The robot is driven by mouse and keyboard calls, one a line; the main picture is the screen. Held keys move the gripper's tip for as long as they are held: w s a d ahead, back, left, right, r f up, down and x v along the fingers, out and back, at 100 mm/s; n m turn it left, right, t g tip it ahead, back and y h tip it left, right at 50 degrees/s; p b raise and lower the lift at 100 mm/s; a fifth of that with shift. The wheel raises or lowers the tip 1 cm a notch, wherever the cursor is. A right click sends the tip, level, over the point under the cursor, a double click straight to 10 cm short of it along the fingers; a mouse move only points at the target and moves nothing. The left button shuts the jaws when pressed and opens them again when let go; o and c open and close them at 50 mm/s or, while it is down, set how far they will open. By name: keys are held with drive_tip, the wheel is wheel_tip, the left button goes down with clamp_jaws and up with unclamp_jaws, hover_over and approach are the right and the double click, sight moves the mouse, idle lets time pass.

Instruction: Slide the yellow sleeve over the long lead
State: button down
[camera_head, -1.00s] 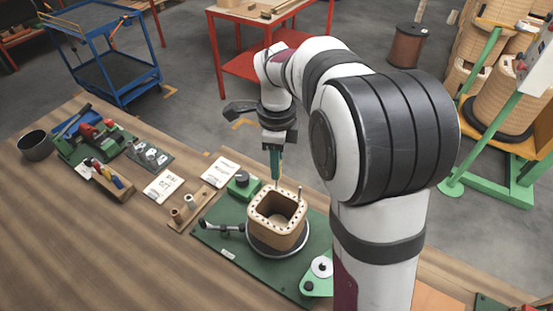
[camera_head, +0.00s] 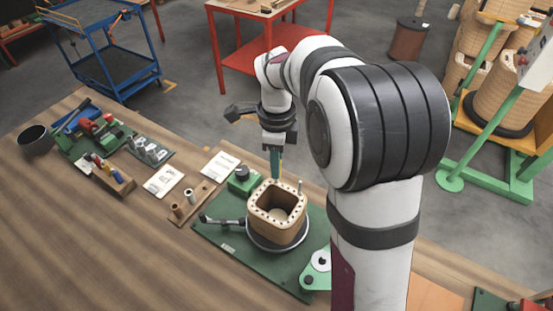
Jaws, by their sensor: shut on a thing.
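The transformer coil (camera_head: 277,230) is a tan, squared hollow block with dark holes around its top rim. It sits upright on a round base on the green board. A thin lead (camera_head: 300,187) stands up from its right back corner. My gripper (camera_head: 276,172) points straight down over the coil's back left rim, its teal fingers shut. What it grips is too small to make out clearly; a yellow sleeve is not plainly visible. The tips hide most of whatever lead stands under them, so I cannot tell whether sleeve and lead touch.
A rack (camera_head: 190,203) with a brown and a pale sleeve stands left of the green board (camera_head: 235,255). A black-handled clamp (camera_head: 222,220) lies beside the coil, and a green box (camera_head: 243,180) stands behind it. The front left of the wooden table is clear.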

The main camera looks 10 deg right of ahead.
drive_tip(key=shift+f, duration=0.15)
drive_tip(key=shift+f, duration=0.45)
idle(0.3)
drive_tip(key=shift+c, duration=1.2)
unclamp_jaws()
drive_tip(key=shift+r, duration=4.05)
